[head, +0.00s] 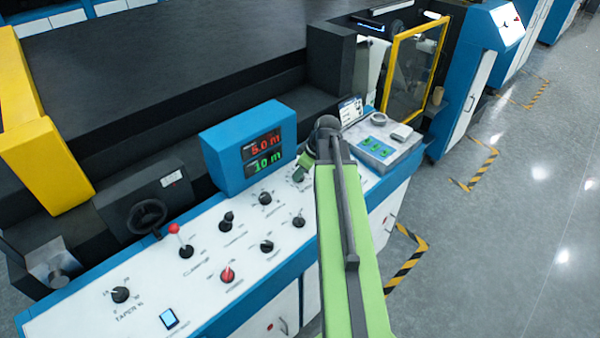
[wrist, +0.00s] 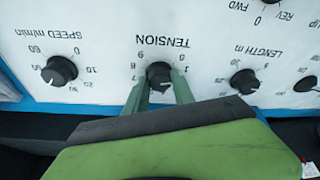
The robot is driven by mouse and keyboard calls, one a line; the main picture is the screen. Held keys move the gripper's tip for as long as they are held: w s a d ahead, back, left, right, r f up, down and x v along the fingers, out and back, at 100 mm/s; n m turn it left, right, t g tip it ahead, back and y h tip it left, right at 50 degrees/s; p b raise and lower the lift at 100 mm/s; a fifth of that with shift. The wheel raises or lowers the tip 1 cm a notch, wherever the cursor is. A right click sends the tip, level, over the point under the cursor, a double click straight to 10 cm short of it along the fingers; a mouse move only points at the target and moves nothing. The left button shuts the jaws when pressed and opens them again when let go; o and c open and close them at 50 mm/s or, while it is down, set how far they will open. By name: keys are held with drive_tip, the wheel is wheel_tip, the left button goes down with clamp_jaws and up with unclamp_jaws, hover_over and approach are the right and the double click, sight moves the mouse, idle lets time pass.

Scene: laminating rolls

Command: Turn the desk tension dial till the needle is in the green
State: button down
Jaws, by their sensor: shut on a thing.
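The tension dial (wrist: 158,73) is a black knob on the white desk panel, under the word TENSION, which reads upside down in the wrist view. My gripper (wrist: 159,83) is shut on it, one green finger on each side. The scale around the dial has numbers such as 0, 1, 7 and 9; the dial's exact setting is hard to read. In the head view my gripper (head: 303,166) is at the far part of the desk panel, and my arm partly hides the dial there. I cannot make out a gauge needle or green band.
Nearby knobs are the speed knob (wrist: 59,71) and the length knob (wrist: 245,81). A blue display box (head: 228,150) shows 5.0 m in red and 10 m in green. A red-topped lever (head: 181,240) stands on the desk. Grey floor lies open at right.

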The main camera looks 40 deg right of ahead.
drive_tip(key=shift+a, duration=0.1)
drive_tip(key=m, duration=0.3)
drive_tip(key=shift+s+h, duration=0.1)
drive_tip(key=shift+h, duration=0.2)
drive_tip(key=m+h, duration=0.1)
drive_tip(key=m, duration=0.3)
drive_tip(key=shift+a+m, duration=0.15)
drive_tip(key=shift+m, duration=0.25)
drive_tip(key=m+h, duration=0.1)
drive_tip(key=m, duration=0.5)
drive_tip(key=shift+m+g, duration=0.4)
drive_tip(key=c, duration=1.1)
unclamp_jaws()
drive_tip(key=shift+o, duration=0.2)
